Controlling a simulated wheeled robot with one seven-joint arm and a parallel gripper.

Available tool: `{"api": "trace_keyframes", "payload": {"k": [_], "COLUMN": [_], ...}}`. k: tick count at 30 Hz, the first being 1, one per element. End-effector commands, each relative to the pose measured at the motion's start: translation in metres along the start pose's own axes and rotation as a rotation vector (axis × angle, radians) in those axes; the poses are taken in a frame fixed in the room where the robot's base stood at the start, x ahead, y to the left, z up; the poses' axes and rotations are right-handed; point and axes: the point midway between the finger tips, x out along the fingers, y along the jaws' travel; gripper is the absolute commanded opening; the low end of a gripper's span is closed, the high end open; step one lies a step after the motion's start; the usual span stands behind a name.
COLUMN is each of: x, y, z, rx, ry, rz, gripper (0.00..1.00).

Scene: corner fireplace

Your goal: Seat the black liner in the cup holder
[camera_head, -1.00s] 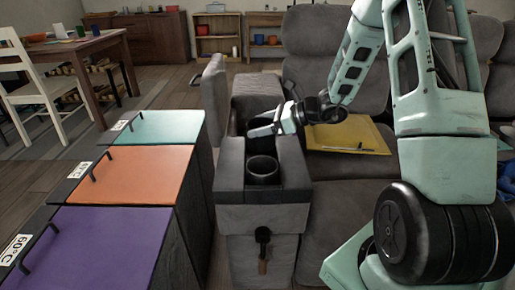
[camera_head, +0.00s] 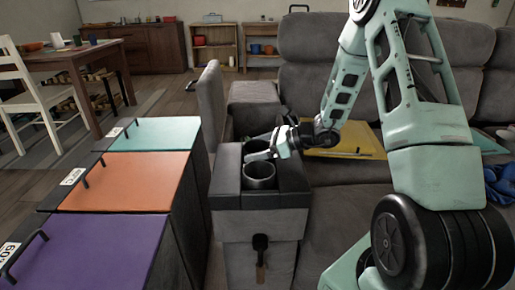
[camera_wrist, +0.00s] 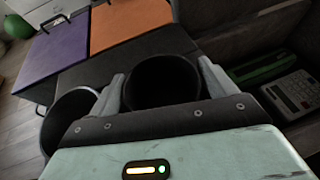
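The black liner (camera_wrist: 162,82) is a round, dark, open-topped cup between my gripper's two pale fingers in the wrist view. The fingers flank it closely and seem to touch its sides. My gripper (camera_head: 263,149) is low over the rear cup holder of the grey console (camera_head: 228,200) in the head view. The liner's lower part is hidden, so how deep it sits cannot be told. The front round cup well (camera_head: 259,177) is empty, with a lighter rim; it also shows at left in the wrist view (camera_wrist: 70,118).
Bins with purple (camera_head: 95,245), orange (camera_head: 125,182) and teal (camera_head: 155,133) lids stand left of the console. A yellow folder (camera_head: 345,143) lies on the grey sofa at right. A calculator (camera_wrist: 296,94) shows at right in the wrist view.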

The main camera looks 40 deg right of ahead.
Motion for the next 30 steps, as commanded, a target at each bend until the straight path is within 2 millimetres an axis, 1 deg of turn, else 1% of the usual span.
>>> {"api": "trace_keyframes", "payload": {"k": [8,9,11,14,21,24,27,30], "x": [-0.001,-0.002,-0.008,-0.024,-0.076,-0.094,-0.108,-0.117], "y": [0.0,0.0,-0.001,-0.001,-0.001,-0.001,-0.001,0.0], "z": [0.003,0.005,0.004,0.005,0.005,0.005,0.004,0.004], "rx": [0.0,-0.001,0.001,0.0,0.0,0.001,0.001,0.0], "ry": [0.0,0.0,0.0,0.001,0.001,0.0,0.001,0.0], "rz": [0.0,0.0,-0.003,-0.005,-0.005,-0.003,-0.003,-0.001], "gripper": [0.83,0.83,0.83,0.83,0.83,0.83,0.83,0.83]}}
